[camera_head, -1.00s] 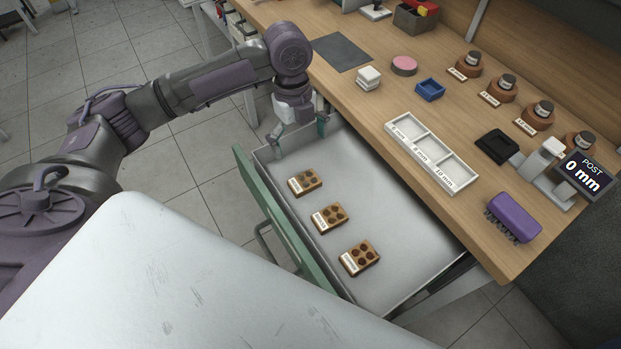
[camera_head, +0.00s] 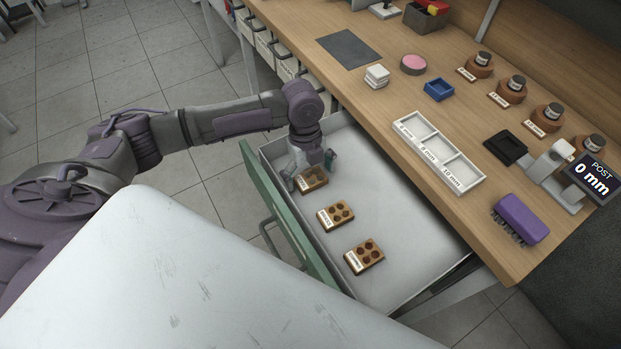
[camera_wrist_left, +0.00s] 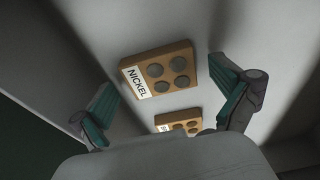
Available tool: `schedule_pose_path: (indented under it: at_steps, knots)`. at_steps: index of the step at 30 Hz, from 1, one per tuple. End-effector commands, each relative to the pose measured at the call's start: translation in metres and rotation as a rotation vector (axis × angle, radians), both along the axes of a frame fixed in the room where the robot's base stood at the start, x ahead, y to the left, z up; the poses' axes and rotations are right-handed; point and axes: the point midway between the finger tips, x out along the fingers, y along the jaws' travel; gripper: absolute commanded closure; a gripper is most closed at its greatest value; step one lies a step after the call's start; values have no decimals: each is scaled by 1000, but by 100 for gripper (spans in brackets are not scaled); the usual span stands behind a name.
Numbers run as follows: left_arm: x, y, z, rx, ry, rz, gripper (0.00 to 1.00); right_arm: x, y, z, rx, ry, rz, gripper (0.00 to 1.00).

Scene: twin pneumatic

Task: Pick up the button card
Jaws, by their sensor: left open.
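Three brown button cards lie in a row in the open drawer (camera_head: 405,265), each with a white label and round buttons. The farthest card (camera_head: 314,181) is partly hidden by my left gripper (camera_head: 310,171); the middle card (camera_head: 336,215) and nearest card (camera_head: 364,256) are clear. In the left wrist view, a card labelled NICKEL (camera_wrist_left: 160,70) with grey buttons lies ahead of my open left gripper (camera_wrist_left: 168,102), between the lines of its teal-padded fingers. A second card (camera_wrist_left: 179,122), its label mostly hidden, shows below it. Nothing is held. My right gripper is not in view.
The green drawer front (camera_head: 282,215) stands left of the cards. The wooden bench edge runs along the right, with a white three-compartment tray (camera_head: 438,152), purple brush (camera_head: 518,219) and blue box (camera_head: 438,90) on top. The drawer floor right of the cards is bare.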

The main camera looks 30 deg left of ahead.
Motion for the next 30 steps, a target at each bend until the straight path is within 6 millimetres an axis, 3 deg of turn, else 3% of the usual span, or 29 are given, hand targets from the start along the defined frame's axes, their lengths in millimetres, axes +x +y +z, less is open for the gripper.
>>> schedule_pose_path:
  at_steps: [3, 13, 23, 30]
  knots:
    - [0, 0, 0, 0, 0, 0, 3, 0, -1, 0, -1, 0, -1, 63]
    - [0, 0, 1, 0, 0, 0, 58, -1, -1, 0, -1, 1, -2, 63]
    - [0, 0, 4, -1, -1, 0, 60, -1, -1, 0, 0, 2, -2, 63]
    - [2, -1, 33, -2, -5, 0, 60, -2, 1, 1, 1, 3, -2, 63]
